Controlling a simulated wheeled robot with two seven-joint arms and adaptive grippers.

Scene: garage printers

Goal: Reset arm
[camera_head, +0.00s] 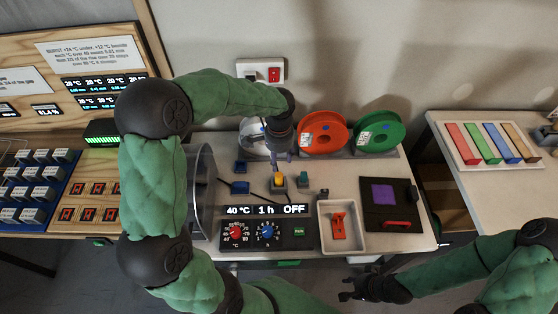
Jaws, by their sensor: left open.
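My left arm reaches in from the left and bends over the white table (345,190). My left gripper (281,158) points down, open, above a small yellow-topped block (279,180); whether it touches anything is hard to tell. My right gripper (346,289) is low at the right, in front of the table's front edge. Its dark fingers point left and look spread, with nothing between them.
A control panel (285,232) reads 40 °C, 1 h, OFF. Orange (312,142) and green (370,142) spools stand at the back. A white tray (323,240) holds an orange part (338,226). A black pad (412,203) lies right. Coloured strips (489,143) sit on another table.

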